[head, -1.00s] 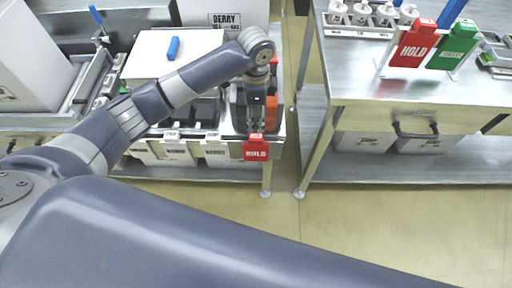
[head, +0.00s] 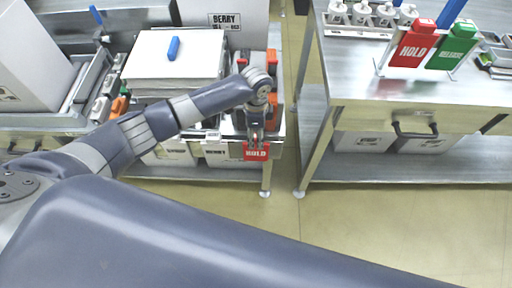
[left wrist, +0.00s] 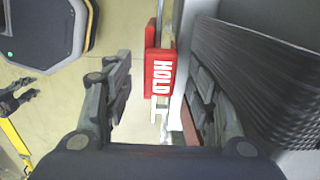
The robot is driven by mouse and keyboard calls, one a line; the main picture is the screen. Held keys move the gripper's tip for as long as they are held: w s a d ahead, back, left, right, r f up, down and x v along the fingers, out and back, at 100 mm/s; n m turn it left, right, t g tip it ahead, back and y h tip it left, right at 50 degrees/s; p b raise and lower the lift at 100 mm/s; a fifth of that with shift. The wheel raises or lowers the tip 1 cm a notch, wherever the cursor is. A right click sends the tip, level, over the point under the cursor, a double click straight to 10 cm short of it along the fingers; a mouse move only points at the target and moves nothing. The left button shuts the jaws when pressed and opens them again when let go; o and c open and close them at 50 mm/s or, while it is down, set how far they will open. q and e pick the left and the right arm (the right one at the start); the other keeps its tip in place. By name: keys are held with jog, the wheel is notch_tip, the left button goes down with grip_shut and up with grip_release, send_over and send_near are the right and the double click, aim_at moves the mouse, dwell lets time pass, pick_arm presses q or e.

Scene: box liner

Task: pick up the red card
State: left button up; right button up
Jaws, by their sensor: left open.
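A red card marked HOLD (head: 256,152) hangs upright at the front edge of the left bench. It also shows in the left wrist view (left wrist: 161,73), between my left gripper's fingers. My left gripper (head: 255,138) is just above and behind the card in the head view. Its fingers (left wrist: 159,82) are apart, one on each side of the card, with gaps visible. A second red HOLD card (head: 412,48) stands in a holder on the right bench, far from the gripper. A dark jaw-like shape (left wrist: 15,98), perhaps my right gripper, is at the left edge of the wrist view.
A green RELEASE card (head: 452,46) stands beside the second red card. Bins and white boxes (head: 222,155) sit under and behind my left arm. The right bench (head: 345,85) stands across a narrow gap. The floor (head: 350,225) in front is clear.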

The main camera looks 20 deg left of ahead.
pick_arm(q)
jog(key=c, duration=1.1)
jog(key=shift+c, duration=0.2)
